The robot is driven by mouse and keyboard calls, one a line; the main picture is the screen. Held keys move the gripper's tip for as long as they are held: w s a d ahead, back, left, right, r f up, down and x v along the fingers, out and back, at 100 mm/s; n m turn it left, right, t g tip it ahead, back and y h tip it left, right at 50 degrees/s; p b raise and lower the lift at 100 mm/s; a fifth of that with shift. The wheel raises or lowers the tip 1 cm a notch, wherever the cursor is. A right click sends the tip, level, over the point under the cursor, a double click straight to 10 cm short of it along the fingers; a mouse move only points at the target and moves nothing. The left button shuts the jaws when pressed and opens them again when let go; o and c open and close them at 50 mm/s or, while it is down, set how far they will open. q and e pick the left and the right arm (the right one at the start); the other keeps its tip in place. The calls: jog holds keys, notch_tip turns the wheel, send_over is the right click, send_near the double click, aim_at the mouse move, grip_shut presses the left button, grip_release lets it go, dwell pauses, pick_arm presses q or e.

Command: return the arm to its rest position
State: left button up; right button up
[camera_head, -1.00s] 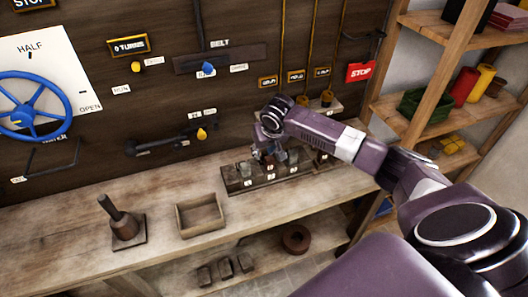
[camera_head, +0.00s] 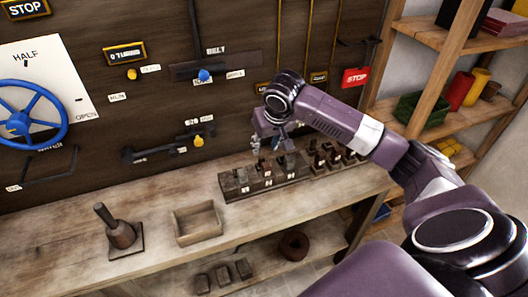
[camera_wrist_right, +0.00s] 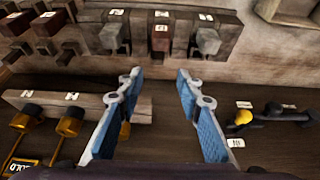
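My right arm, purple with dark joints, reaches in from the lower right in the head view. Its gripper (camera_head: 268,143) hangs above the back of the bench, just over a wooden rack (camera_head: 232,195) of small blocks, and is partly hidden by the wrist. In the right wrist view the gripper (camera_wrist_right: 157,78) has its two blue-padded fingers apart with nothing between them. The numbered rack (camera_wrist_right: 180,20) shows beyond the fingertips, apart from them. My left gripper is not in view.
On the bench (camera_head: 75,225) stand an open wooden tray (camera_head: 197,222) and a dark handled tool (camera_head: 121,233). Shelves (camera_head: 440,40) stand at the right, near my arm.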

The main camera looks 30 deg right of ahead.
jog(key=shift+s+r, duration=0.15)
jog(key=shift+r, duration=0.3)
